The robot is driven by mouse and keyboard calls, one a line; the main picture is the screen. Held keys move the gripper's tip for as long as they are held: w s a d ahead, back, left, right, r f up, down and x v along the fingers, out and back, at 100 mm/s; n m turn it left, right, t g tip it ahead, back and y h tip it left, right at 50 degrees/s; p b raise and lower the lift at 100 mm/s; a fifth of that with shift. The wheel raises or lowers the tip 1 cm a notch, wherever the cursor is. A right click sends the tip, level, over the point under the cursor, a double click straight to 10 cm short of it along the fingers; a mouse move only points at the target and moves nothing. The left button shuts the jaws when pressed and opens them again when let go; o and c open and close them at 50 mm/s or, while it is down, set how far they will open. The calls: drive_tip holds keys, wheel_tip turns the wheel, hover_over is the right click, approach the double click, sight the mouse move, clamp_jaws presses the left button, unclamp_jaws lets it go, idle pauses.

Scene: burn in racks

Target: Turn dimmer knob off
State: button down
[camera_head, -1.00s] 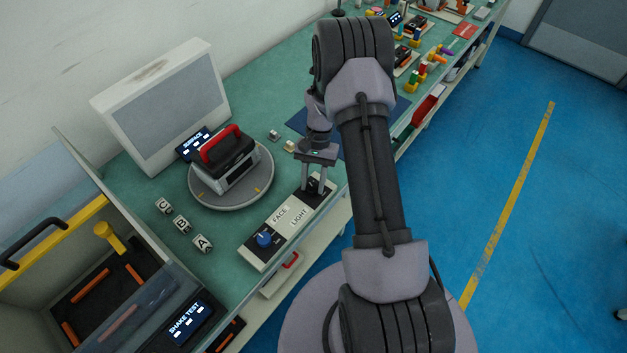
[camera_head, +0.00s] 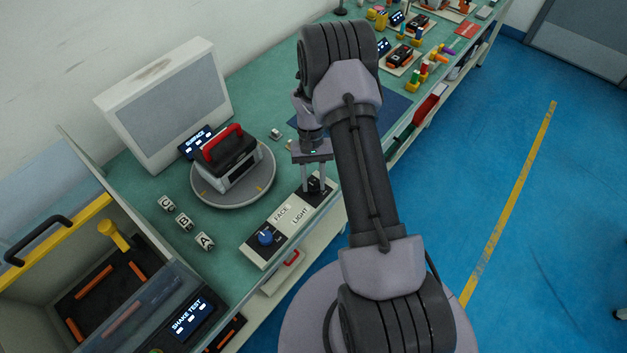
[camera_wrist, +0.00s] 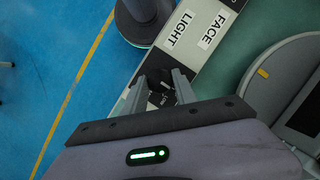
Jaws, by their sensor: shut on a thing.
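The control panel (camera_head: 268,236) lies along the front edge of the bench, with labels FACE and LIGHT. A black knob (camera_head: 314,184) sits at its far end, beside the LIGHT label; it also shows in the wrist view (camera_wrist: 160,89). My gripper (camera_head: 314,188) points down over this end of the panel. Its two fingers are shut on the black knob, one on each side; the wrist view shows the fingers (camera_wrist: 163,88) from above. The fingers partly hide the knob, so I cannot read its setting. A blue knob (camera_head: 265,237) sits at the near end by FACE.
A round grey turntable (camera_head: 208,196) carries a grey device with a red handle (camera_head: 222,146). A white-framed light panel (camera_head: 165,105) stands behind it. Dice marked A, B, C (camera_head: 185,222) lie at left. A yellow-edged shake-test box (camera_head: 60,245) stands at the near left.

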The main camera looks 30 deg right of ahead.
drive_tip(key=c, duration=1)
unclamp_jaws()
drive_tip(key=p+v, duration=0.4)
drive_tip(key=v, duration=1.3)
drive_tip(key=shift+r, duration=0.2)
